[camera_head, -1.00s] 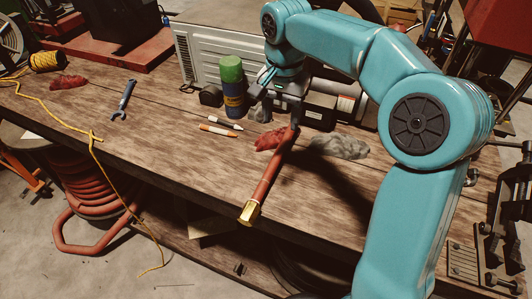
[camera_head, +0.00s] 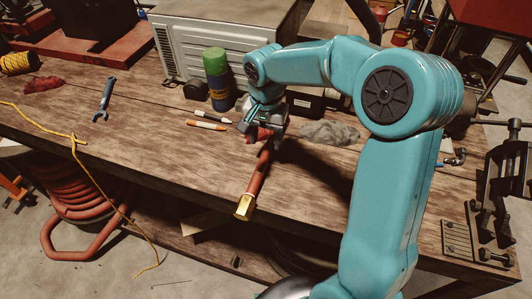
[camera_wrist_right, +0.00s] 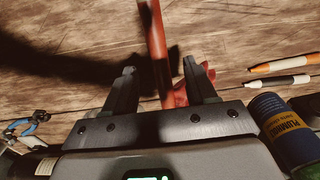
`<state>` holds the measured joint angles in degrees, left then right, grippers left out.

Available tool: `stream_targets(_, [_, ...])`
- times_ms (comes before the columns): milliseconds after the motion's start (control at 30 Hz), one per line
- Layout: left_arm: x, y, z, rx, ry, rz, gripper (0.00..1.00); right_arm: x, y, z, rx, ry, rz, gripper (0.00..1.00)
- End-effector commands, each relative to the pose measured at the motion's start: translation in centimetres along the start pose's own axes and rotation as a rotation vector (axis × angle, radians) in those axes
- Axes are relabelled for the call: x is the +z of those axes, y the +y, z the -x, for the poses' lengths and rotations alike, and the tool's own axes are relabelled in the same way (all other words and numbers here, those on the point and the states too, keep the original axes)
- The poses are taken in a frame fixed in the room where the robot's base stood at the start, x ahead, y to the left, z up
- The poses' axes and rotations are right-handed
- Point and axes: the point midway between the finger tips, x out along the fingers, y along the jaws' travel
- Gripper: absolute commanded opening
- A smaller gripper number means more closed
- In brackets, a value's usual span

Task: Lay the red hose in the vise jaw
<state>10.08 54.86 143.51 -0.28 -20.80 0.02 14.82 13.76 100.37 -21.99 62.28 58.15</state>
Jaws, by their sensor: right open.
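The red hose (camera_head: 258,172) lies on the wooden bench with its brass end fitting (camera_head: 244,207) sticking out over the front edge. My right gripper (camera_head: 262,133) is low over the hose's far part and hides some of it. In the right wrist view the open fingers (camera_wrist_right: 159,68) stand on either side of the red hose (camera_wrist_right: 156,40), with gaps visible. A dark metal vise-like fixture (camera_head: 507,175) stands at the right end of the bench, with its slotted base plate (camera_head: 458,240). My left gripper is out of view.
A red rag (camera_wrist_right: 205,75) lies beside the hose under the gripper. A grey rag (camera_head: 328,133), a blue and green can (camera_head: 217,75) and markers (camera_head: 207,126) are close by. A wrench (camera_head: 104,98) lies to the left. The bench front is mostly clear.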

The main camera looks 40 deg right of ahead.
Motion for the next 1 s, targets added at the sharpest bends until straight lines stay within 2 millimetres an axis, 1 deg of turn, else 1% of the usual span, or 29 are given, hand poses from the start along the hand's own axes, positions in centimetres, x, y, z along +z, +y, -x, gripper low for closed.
stream_targets(167, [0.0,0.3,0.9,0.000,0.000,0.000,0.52,0.1,0.2,-2.6,0.005,-0.005,0.001,0.56])
stream_targets(200, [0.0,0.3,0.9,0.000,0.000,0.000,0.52,0.1,0.2,-3.3,0.005,-0.004,0.001,0.56])
stream_targets(300, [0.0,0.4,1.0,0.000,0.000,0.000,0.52,0.1,0.1,-4.5,0.003,-0.004,0.001,0.56])
stream_targets(400, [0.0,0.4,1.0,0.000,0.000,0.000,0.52,0.0,0.0,-4.9,0.001,-0.002,0.001,0.56])
stream_targets(567, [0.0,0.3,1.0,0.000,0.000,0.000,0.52,0.0,0.0,-4.9,0.000,-0.001,0.001,0.56])
stream_targets(600, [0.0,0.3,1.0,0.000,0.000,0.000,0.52,0.0,0.0,-4.9,0.000,-0.001,0.001,0.50])
stream_targets(667, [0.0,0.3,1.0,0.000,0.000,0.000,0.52,0.0,0.0,-4.9,0.000,-0.001,0.001,0.30])
stream_targets(700, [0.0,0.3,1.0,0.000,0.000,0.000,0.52,0.0,0.0,-4.9,0.000,-0.001,0.001,0.17])
stream_targets(733, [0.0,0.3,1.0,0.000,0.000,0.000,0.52,0.0,0.0,-4.9,0.000,-0.001,0.001,0.07])
stream_targets(767, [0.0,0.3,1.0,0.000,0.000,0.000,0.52,0.0,0.0,-4.9,0.000,-0.001,0.001,0.00])
stream_targets(1000, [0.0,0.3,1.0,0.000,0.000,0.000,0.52,0.0,0.0,-4.9,-0.001,0.000,0.001,0.00])
